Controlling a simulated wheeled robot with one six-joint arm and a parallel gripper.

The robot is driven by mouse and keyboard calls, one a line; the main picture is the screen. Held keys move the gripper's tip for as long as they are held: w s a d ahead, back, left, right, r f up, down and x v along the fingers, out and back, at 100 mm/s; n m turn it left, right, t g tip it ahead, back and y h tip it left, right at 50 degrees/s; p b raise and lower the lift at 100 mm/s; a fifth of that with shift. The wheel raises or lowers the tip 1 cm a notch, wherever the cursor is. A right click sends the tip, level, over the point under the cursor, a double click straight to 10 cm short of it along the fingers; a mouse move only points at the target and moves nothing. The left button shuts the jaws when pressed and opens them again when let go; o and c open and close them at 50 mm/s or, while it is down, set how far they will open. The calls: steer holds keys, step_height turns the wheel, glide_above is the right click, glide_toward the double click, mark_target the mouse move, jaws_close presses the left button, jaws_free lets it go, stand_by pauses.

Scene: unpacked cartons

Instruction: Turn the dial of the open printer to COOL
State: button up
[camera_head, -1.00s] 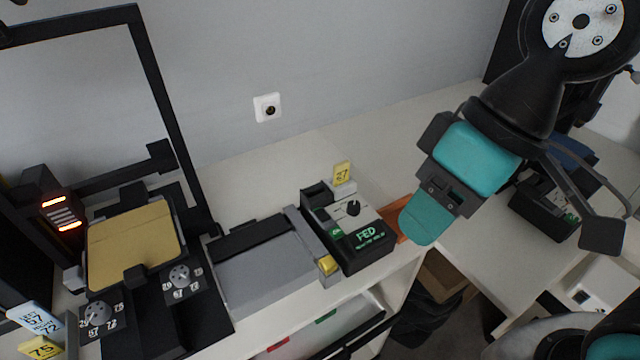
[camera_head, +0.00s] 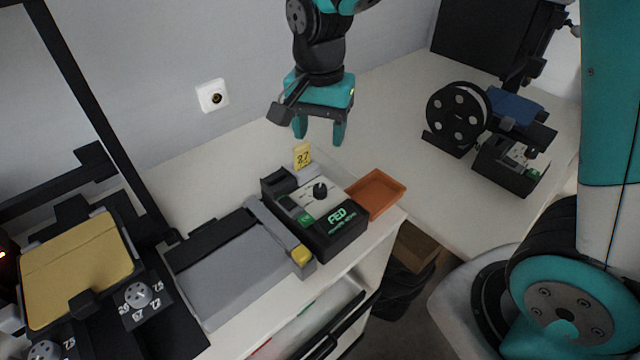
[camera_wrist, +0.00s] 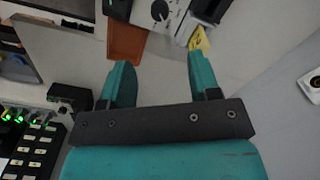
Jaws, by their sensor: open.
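A printer with a black open frame (camera_head: 72,90) and a gold bed (camera_head: 82,262) stands at the left in the head view. Two grey dials sit in front of it, one with small numbers (camera_head: 137,294), the other (camera_head: 43,350) cut by the lower edge. Another printer with a blue bed (camera_head: 515,108) stands at the far right, with a small dial box (camera_head: 508,166). I cannot tell which is the task's open printer; no COOL mark is legible. My gripper (camera_head: 319,132) is open and empty, pointing down above and behind the FED box, away from these dials.
The black FED box (camera_head: 345,240) has a black knob and a yellow 27 tag (camera_head: 303,156). An orange tray (camera_head: 376,193) lies beside it. A grey slab (camera_head: 225,275) lies left of it. A black spool (camera_head: 459,117) stands right.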

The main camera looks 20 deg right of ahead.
mark_target(320, 188)
step_height(320, 188, down, 13)
steer(key=shift+f+p, duration=0.15)
steer(key=shift+p, duration=0.4)
steer(key=c, duration=0.9)
